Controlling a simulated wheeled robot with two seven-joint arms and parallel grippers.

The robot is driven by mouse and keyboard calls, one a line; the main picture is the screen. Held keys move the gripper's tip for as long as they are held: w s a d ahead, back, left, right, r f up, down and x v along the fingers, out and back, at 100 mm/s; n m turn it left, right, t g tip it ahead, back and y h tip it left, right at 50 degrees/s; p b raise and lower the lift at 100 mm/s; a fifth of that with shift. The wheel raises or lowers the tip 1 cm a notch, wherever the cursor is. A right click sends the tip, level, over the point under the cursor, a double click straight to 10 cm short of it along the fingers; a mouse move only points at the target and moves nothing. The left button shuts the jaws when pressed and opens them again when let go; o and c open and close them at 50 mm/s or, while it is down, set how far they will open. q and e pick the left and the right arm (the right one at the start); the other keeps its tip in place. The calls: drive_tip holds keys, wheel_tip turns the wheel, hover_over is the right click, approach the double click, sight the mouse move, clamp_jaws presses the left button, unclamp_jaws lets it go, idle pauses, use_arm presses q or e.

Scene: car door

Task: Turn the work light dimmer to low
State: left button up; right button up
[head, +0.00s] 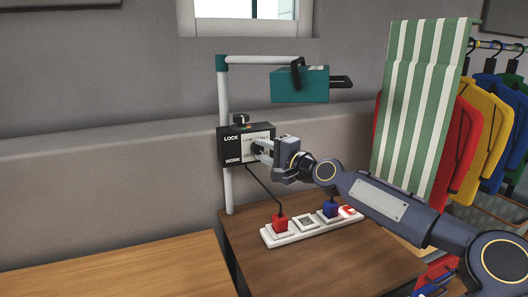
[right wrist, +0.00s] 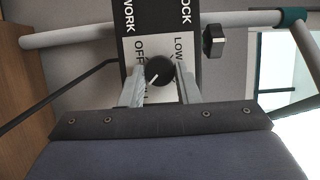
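The dimmer is a round black knob (right wrist: 160,70) with a white pointer line, on the light panel of a black control box (head: 232,145). In the right wrist view the pointer slants to the lower left, toward the partly hidden FULL label. LOW shows at the upper right and OFF at the upper left. My right gripper (head: 262,149) is at the panel. Its fingers (right wrist: 161,82) stand open on either side of the knob, seemingly with small gaps. The work light (head: 300,84) is a teal head on a pole above the box.
A second small black knob (right wrist: 213,41) sticks out from the box's top. The pole (head: 224,135) stands behind the box. A power strip (head: 308,228) with red and blue plugs lies on the brown table (head: 330,265). A striped cloth (head: 420,100) and hanging clothes are at right.

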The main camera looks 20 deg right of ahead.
drive_tip(key=c, duration=0.4)
